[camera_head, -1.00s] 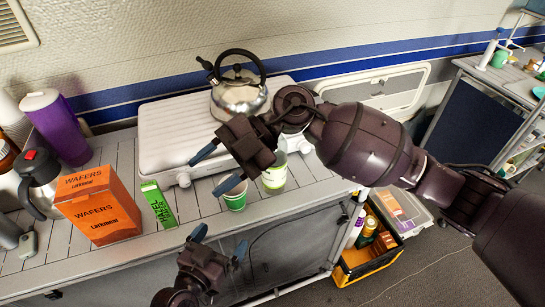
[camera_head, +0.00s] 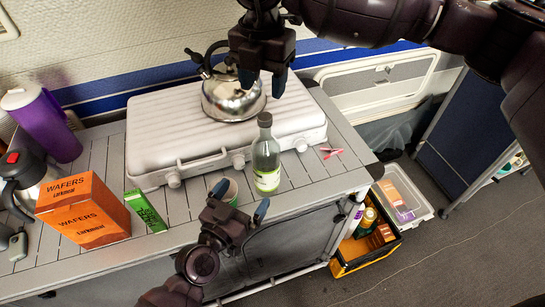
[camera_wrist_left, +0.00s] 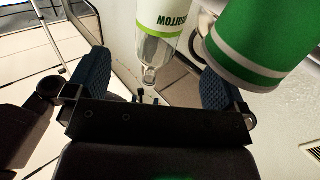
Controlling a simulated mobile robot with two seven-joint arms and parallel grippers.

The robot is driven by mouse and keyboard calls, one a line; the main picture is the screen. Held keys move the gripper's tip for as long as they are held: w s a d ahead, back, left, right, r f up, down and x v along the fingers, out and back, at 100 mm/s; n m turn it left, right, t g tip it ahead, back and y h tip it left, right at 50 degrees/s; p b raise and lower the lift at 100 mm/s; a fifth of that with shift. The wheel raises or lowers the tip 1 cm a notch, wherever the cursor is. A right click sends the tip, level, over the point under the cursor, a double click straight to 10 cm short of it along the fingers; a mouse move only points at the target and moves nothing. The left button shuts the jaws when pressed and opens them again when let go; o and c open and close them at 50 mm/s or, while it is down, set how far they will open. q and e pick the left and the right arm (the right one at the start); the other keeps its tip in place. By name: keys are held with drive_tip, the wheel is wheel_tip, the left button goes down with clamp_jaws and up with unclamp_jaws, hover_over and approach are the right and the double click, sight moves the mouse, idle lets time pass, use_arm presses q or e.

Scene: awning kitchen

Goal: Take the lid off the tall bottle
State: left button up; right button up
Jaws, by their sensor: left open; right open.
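The tall bottle (camera_head: 266,165) is clear glass with a pale green label and stands upright at the counter's front edge. Its dark grey lid (camera_head: 264,119) is on the neck. My left gripper (camera_head: 240,198) is open and empty, just in front of and left of the bottle's lower part. In the left wrist view the bottle (camera_wrist_left: 165,18) appears upside down beyond the open left gripper (camera_wrist_left: 157,80), apart from the fingers. My right gripper (camera_head: 263,82) is open and empty, fingers down, appearing above the lid and in front of the kettle.
A silver kettle (camera_head: 232,100) sits on a white case (camera_head: 165,135) behind. A wafers box (camera_head: 85,212) and green carton (camera_head: 146,211) stand left. Red pegs (camera_head: 332,153) lie right.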

sight(266, 161)
drive_tip(key=shift+w+r, duration=0.2)
drive_tip(key=shift+r, duration=0.05)
use_arm(q)
drive_tip(key=x, duration=1.1)
drive_tip(key=shift+w, duration=0.15)
